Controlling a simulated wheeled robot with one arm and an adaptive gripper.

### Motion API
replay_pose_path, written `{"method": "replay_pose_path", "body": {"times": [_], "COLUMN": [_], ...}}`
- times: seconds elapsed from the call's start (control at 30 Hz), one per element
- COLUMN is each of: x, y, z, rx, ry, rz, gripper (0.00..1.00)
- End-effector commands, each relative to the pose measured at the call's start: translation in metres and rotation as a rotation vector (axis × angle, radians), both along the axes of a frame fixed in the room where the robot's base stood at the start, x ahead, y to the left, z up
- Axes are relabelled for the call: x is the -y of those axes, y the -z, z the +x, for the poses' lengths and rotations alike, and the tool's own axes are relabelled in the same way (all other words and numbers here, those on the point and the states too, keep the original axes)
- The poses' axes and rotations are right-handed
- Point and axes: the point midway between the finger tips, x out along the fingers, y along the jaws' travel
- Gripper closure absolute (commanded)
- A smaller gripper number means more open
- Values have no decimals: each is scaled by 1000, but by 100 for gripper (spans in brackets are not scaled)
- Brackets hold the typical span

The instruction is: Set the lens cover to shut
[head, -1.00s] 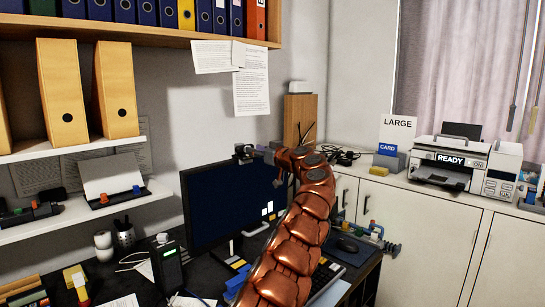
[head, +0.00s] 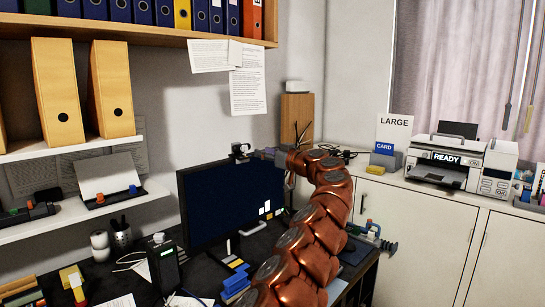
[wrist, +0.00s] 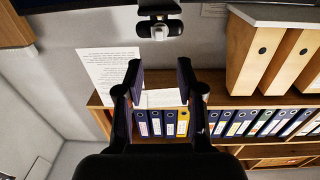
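A small dark webcam (head: 241,152) sits on the top edge of the black monitor (head: 225,205). In the wrist view, which is upside down, the webcam (wrist: 158,28) is at top centre with a pale patch on its face. I cannot tell whether that patch is the lens cover, or whether the cover is open or shut. My gripper (wrist: 160,75) is open and empty. Its two dark fingers point toward the webcam and are apart from it in the picture. In the head view my arm hides most of the gripper, to the right of the webcam.
Papers (head: 247,85) hang on the wall behind the monitor. A shelf (head: 150,33) with binders is above. A wooden box (head: 296,118) stands behind the arm. A printer (head: 447,160) and a card holder (head: 385,155) are on the right cabinet. The desk is cluttered.

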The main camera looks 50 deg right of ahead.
Motion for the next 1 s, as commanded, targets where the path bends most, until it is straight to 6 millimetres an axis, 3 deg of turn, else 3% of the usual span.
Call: {"method": "replay_pose_path", "body": {"times": [1.0], "x": [-7], "y": [1], "z": [-33], "rx": [-1], "ry": [-6], "rz": [-1], "gripper": [62]}}
